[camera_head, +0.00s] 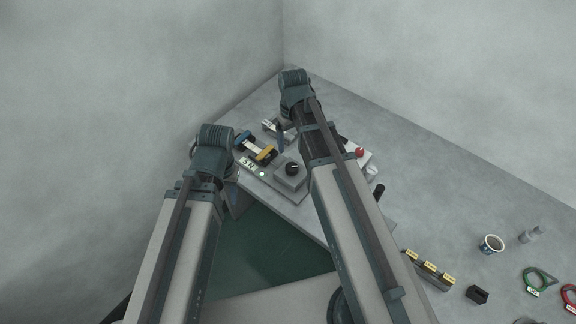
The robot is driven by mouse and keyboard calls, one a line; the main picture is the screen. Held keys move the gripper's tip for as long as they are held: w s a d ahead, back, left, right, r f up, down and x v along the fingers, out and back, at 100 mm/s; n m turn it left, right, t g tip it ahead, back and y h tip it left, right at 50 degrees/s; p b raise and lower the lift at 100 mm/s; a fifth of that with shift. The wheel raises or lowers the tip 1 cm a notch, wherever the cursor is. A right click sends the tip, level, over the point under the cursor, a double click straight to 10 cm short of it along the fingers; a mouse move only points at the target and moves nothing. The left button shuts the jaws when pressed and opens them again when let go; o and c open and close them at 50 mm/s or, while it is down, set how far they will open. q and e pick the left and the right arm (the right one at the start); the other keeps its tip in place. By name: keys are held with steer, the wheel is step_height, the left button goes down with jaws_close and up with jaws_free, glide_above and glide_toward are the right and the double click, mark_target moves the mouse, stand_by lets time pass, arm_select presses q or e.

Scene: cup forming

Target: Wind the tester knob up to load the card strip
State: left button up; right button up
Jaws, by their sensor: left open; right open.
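The tester (274,186) is a grey base on the table between my two arms. Its black knob (292,169) sits on a grey box at its right end. A yellow clamp (265,153) and a blue clamp (242,138) stand behind the base; a strip between them is too small to make out. A small display with a label (247,163) is on the base's left. My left gripper (233,200) is open, left of the tester and mostly hidden by its arm. My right gripper (280,138) is open, pointing down behind the knob and apart from it.
A red button (360,152) on a pale box is right of my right arm. A black handle (379,191) stands near it. Yellow-labelled blocks (428,269), a cup (491,244) and a green ring tool (539,281) lie to the right.

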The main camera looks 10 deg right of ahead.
mark_target(292, 166)
steer(key=shift+f, duration=0.1)
step_height(292, 166, down, 14)
steer(key=b, duration=1.3)
steer(key=shift+b, duration=0.4)
steer(key=shift+r, duration=0.2)
jaws_close()
